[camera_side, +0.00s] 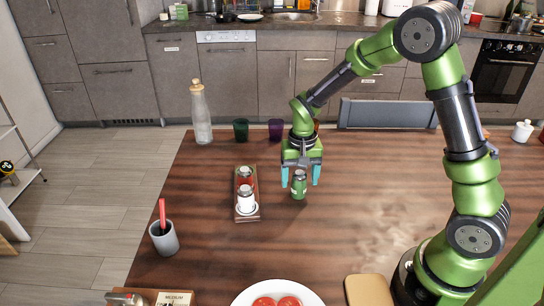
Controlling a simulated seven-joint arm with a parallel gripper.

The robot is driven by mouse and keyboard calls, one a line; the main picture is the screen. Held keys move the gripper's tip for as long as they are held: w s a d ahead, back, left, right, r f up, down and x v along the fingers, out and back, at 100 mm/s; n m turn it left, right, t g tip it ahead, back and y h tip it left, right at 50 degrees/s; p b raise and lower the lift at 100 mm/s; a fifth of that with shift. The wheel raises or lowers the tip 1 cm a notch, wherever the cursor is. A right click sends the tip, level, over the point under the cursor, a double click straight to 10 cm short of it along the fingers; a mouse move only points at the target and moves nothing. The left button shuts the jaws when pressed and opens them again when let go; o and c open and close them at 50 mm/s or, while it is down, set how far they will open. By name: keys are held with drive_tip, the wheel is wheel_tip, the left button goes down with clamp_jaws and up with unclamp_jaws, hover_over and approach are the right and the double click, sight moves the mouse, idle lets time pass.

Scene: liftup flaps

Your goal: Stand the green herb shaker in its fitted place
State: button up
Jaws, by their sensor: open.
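The green herb shaker (299,186) stands upright on the wooden table, with a grey cap. My gripper (301,179) points down over it, its two teal fingers open on either side of the cap. I cannot tell whether the fingers touch it. To the left is a narrow wooden rack (247,217) holding a white shaker (246,198) near its front end and a red shaker (244,178) behind it. Whether the rack has an empty place is hard to tell.
A glass bottle (201,113), a green cup (241,129) and a purple cup (275,129) stand at the back. A grey cup (164,238) with a red-handled tool is at the left edge. A plate of tomatoes (243,298) is in front. Table between rack and shaker is clear.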

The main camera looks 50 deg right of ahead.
wheel_tip(320, 180, down, 2)
drive_tip(key=shift+f, duration=0.1)
drive_tip(key=c, duration=1.2)
